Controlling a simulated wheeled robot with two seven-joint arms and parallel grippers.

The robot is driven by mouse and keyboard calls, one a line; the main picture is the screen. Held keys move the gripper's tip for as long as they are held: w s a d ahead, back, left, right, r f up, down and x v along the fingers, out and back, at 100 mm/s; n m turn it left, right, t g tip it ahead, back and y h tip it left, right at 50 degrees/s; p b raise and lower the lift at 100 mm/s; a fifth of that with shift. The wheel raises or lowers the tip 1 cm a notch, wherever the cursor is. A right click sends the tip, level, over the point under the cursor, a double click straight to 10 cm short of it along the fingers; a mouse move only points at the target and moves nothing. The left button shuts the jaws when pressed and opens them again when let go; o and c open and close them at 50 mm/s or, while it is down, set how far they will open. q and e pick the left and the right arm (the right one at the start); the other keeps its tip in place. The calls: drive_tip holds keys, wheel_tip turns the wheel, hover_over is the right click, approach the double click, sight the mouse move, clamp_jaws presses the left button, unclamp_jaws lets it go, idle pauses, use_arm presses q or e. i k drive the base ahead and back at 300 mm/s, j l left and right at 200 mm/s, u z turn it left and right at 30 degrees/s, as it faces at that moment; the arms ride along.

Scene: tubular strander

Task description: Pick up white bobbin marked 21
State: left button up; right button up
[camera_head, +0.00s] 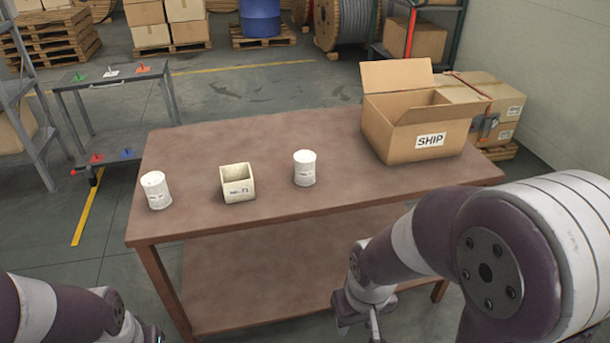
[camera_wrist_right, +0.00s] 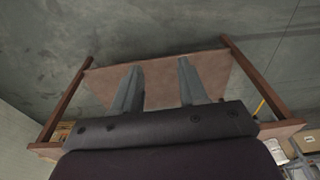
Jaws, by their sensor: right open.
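Two white cylindrical bobbins stand upright on the brown table: a left bobbin (camera_head: 156,191) near the table's left edge and a right bobbin (camera_head: 305,168) near the middle. Both have small dark markings that I cannot read for certain. A cream open-topped box (camera_head: 237,183) stands between them, with a label that looks like "No. 21" or "No. 71". My right gripper (camera_head: 357,320) is in front of the table, low near its front edge, apart from everything on top. In the right wrist view its fingers (camera_wrist_right: 157,82) are spread and empty. My left arm shows at lower left, its gripper outside the picture.
The brown table (camera_head: 250,222) has a lower shelf (camera_head: 265,285). An open cardboard box marked SHIP (camera_head: 415,125) stands at its right rear. A grey cart (camera_head: 120,115) is behind left. The table's front middle is clear.

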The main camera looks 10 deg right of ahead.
sight(304, 160)
drive_tip(key=i+z, duration=0.3)
drive_tip(key=i, duration=0.3)
drive_tip(key=i+z, duration=0.3)
drive_tip(key=i, duration=0.3)
